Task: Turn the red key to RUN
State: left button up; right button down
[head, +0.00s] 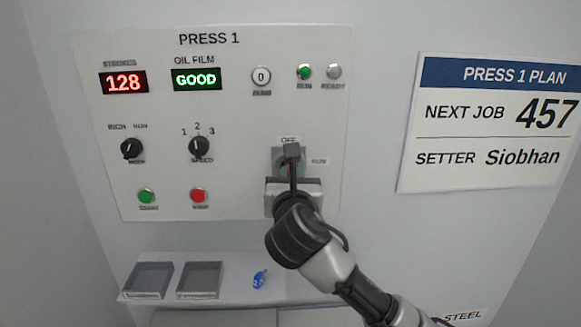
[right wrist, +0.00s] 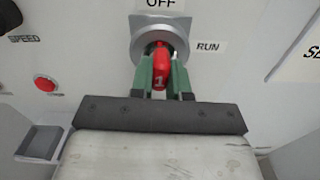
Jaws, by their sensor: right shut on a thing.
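The red key (right wrist: 161,68), marked 1, sits in the round grey lock (right wrist: 138,42) of the press panel. It stands upright in the right wrist view, in line with the OFF label (right wrist: 161,4) above. The RUN label (right wrist: 208,47) is to the right of the lock. My right gripper (head: 291,169) is shut on the key, with a green finger on each side of it. In the head view the gripper and wrist hide most of the key and lock. My left gripper is not in view.
The Press 1 panel (head: 240,105) carries knobs, buttons and displays reading 128 and GOOD. A shelf (head: 228,283) below holds two grey trays (head: 147,278) (head: 199,278) and a blue key-like item (head: 260,279). A plan sign (head: 490,125) hangs at the right.

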jog(key=shift+m+b, duration=0.4)
jog(key=shift+m, duration=2.6)
jog(key=shift+a+f, duration=0.1)
jog(key=m+b, duration=0.1)
jog(key=m, duration=0.5)
jog(key=shift+m, duration=0.4)
